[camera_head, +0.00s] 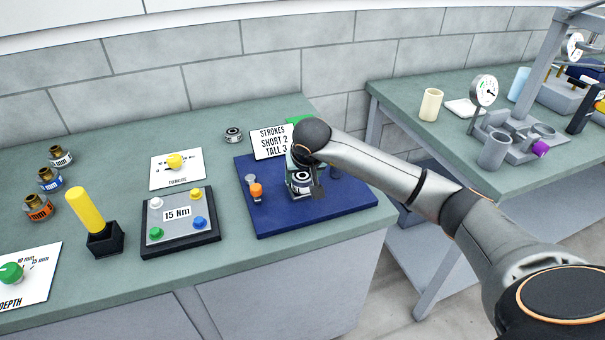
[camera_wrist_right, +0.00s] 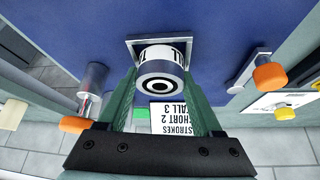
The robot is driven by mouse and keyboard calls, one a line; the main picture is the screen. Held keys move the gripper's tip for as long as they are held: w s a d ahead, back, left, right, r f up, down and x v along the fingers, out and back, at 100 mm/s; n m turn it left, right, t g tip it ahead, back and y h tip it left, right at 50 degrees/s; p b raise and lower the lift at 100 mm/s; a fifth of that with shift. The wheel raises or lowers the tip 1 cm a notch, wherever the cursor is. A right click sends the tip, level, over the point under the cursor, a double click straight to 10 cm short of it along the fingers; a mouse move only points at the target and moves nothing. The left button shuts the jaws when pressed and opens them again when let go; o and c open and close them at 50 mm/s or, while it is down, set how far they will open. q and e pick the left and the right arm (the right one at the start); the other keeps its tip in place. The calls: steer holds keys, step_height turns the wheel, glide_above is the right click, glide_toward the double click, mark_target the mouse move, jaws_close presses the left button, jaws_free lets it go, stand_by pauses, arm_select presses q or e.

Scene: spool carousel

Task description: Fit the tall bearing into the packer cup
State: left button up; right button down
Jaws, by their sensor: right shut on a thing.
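The tall bearing (camera_wrist_right: 162,68) is a white cylinder with dark markings and a dark ring on its end face. In the wrist view it sits between the fingertips of my right gripper (camera_wrist_right: 163,85), which is shut on it. The packer cup (camera_wrist_right: 131,45) shows as a square grey edge around the far end of the bearing, on the blue board. How deep the bearing is in the cup is hidden. In the head view my right gripper (camera_head: 301,180) points down over the blue board (camera_head: 285,222), and the bearing (camera_head: 302,178) shows partly there. My left gripper is not in view.
On the blue board stands an orange-tipped lever (camera_head: 256,190). Behind are a sign (camera_head: 272,142) reading "STROKES SHORT 2 TALL 3" and another ring-shaped part (camera_head: 233,135). A button box (camera_head: 180,222) and yellow-handled tool (camera_head: 88,212) stand to the left. A second bench (camera_head: 400,100) is at right.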

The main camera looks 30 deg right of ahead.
steer(key=shift+f, duration=0.2)
steer(key=shift+c, duration=0.9)
jaws_free()
steer(key=shift+f, duration=0.1)
steer(key=shift+o, duration=0.7)
steer(key=shift+s, duration=0.1)
steer(key=shift+d, duration=0.1)
